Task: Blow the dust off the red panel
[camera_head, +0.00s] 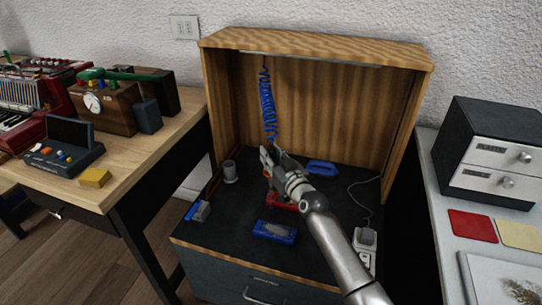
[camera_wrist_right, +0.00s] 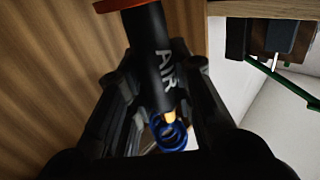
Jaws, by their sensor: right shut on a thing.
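My right gripper (camera_head: 272,160) is inside the wooden booth, above its dark floor. In the right wrist view its fingers (camera_wrist_right: 165,95) are shut on a black air tool (camera_wrist_right: 155,55) marked "AIR", with an orange-red end at the top. A blue coiled hose (camera_wrist_right: 168,132) joins its other end; in the head view the hose (camera_head: 267,105) hangs from the booth's top. A red piece (camera_head: 285,206) lies below the gripper, partly hidden by my arm. A flat red square (camera_head: 472,226) lies on the right table. I cannot tell which is the red panel, and dust is not clear. My left gripper is not in view.
The booth (camera_head: 318,45) has wooden walls and top. On its floor are a blue tray (camera_head: 275,232), a blue object (camera_head: 322,167), a grey cup (camera_head: 230,171) and a white power strip (camera_head: 364,248). Side tables stand left and right.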

